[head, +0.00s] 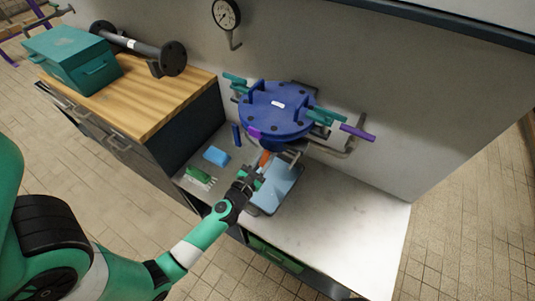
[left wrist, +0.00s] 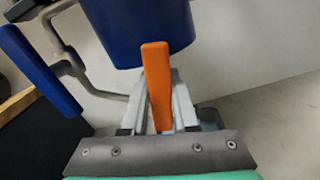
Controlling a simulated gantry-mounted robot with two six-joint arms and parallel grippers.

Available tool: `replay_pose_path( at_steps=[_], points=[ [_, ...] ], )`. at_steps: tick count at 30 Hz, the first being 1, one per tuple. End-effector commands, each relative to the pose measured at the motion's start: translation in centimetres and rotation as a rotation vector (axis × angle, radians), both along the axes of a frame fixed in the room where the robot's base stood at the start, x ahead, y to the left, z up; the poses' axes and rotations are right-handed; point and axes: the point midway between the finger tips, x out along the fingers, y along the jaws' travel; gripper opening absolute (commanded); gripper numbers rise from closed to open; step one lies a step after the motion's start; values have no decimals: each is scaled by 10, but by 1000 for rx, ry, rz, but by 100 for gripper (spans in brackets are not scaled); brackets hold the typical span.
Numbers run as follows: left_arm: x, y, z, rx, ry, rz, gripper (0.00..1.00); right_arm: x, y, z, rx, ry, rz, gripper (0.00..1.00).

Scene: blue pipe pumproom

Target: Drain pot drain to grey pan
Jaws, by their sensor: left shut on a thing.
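The pot (head: 278,108) is a blue vessel with a bolted lid, mounted by the wall. Its blue lower body (left wrist: 140,28) also shows in the left wrist view. An orange handle (head: 264,158) sits below the pot at the drain; it also shows in the left wrist view (left wrist: 156,75). My left gripper (head: 256,172) is shut on the orange handle, which rises between the fingers (left wrist: 158,115). The grey pan (head: 283,185) lies on the counter below the pot, its inside looking pale blue. My gripper hides part of it and the drain outlet. My right gripper is out of view.
A blue upright handle (head: 236,135), a light blue block (head: 215,156) and a green-and-white item (head: 199,177) are left of the pan. Pipes with a purple handle (head: 357,132) run right of the pot. The counter (head: 350,220) is clear at right.

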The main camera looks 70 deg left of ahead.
Motion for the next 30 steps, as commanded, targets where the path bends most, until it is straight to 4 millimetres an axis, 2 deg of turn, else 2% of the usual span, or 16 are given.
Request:
replay_pose_path(
  at_steps=[30],
  points=[
    [0, 0, 1, 730, 549, -1, 0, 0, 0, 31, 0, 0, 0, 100]
  ],
)
